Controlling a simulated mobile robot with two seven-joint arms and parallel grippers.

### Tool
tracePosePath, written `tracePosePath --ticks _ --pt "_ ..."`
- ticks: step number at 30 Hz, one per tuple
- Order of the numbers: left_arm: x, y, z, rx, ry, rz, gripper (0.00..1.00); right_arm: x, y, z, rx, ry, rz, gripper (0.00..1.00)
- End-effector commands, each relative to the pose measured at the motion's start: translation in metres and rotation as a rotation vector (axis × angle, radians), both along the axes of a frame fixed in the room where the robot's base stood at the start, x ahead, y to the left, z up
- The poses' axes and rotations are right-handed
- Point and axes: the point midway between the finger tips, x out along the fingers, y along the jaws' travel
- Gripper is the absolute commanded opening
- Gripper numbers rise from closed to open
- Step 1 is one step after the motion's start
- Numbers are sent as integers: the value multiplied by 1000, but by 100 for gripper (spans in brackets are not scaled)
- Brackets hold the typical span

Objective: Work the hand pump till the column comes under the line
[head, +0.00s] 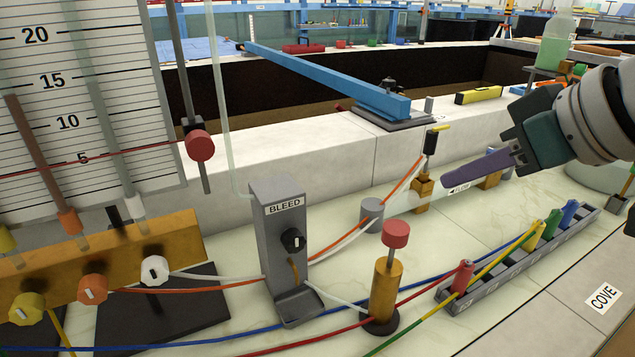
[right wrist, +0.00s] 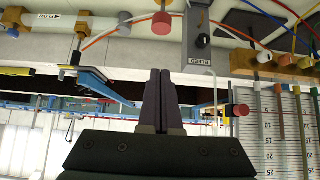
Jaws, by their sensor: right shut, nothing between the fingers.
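The hand pump is a brass cylinder (head: 386,292) with a red knob (head: 396,234) on top, standing upright on the pale bench. The red knob also shows in the right wrist view (right wrist: 162,23). A scale board (head: 130,70) stands at the left, with a thin red line (head: 110,158) near its 5 mark. A reddish-brown column (head: 36,147) in a slanting tube reaches well above that line, between 10 and 15. My right gripper (head: 450,182) is shut and empty, up and to the right of the pump, apart from it. My left gripper is out of view.
A grey BLEED post (head: 281,245) with a black knob stands left of the pump. Coloured tubes run across the bench around the pump. A grey rack (head: 515,262) with coloured plugs lies to its right. A brass valve block (head: 95,265) stands at the left.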

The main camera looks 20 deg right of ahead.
Motion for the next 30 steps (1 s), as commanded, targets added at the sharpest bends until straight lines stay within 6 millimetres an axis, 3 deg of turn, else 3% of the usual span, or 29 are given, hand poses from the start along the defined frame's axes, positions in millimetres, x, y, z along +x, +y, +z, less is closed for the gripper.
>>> tracePosePath --ticks 14,20,30 --pt "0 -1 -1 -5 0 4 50 2 -1 -3 3 3 -7 0" --pt "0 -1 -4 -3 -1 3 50 22 2 -22 6 0 -7 0" --pt "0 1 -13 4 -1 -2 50 70 6 -71 3 2 -6 0"
